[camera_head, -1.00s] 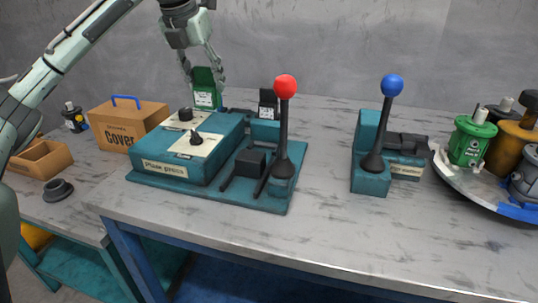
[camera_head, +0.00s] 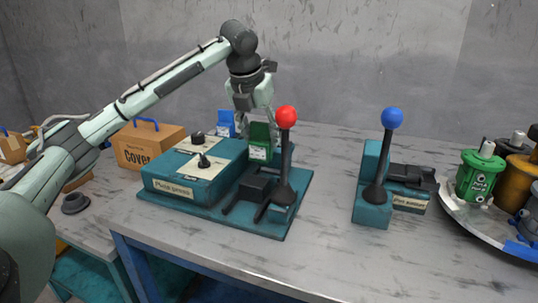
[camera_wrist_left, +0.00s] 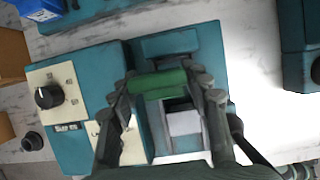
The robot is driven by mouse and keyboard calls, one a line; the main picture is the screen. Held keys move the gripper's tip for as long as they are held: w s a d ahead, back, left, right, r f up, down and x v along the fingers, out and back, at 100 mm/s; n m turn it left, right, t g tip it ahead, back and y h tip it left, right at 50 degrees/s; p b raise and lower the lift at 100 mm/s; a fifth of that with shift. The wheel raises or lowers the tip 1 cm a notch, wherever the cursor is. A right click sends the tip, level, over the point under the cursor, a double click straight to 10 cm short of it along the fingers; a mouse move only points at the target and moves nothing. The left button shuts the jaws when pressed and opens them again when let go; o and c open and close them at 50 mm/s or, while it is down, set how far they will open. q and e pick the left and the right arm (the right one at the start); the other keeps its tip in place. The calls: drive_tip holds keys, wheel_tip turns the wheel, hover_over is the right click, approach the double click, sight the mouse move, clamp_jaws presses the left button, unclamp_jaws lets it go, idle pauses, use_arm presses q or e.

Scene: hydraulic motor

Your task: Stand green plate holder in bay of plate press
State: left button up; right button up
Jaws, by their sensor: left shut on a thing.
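The green plate holder (camera_head: 260,143) is upright with a pale label low on its front. My left gripper (camera_head: 257,121) is shut on its upper part; the wrist view shows the green top (camera_wrist_left: 158,82) between the fingers. The holder is over the rear right part of the teal plate press (camera_head: 187,186), behind the black block (camera_head: 257,186) and left of the red-knobbed lever (camera_head: 285,150). Whether its lower end touches the press is hidden. My right gripper is not in view.
A blue plate holder (camera_head: 226,124) stands behind the press. A cardboard cover box (camera_head: 148,146) is at left. A teal device with a blue-knobbed lever (camera_head: 388,150) and a round tray (camera_head: 478,218) with motor parts are at right. The tabletop between is clear.

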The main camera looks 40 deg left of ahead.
sight(269, 154)
use_arm(q)
drive_tip(key=shift+w+d+f, duration=0.55)
drive_tip(key=shift+d, duration=0.25)
drive_tip(key=shift+f, duration=2.05)
drive_tip(key=shift+f, duration=0.2)
drive_tip(key=o, duration=1.2)
drive_tip(key=shift+c, duration=0.2)
drive_tip(key=shift+r, duration=0.15)
drive_tip(key=v, duration=1.2)
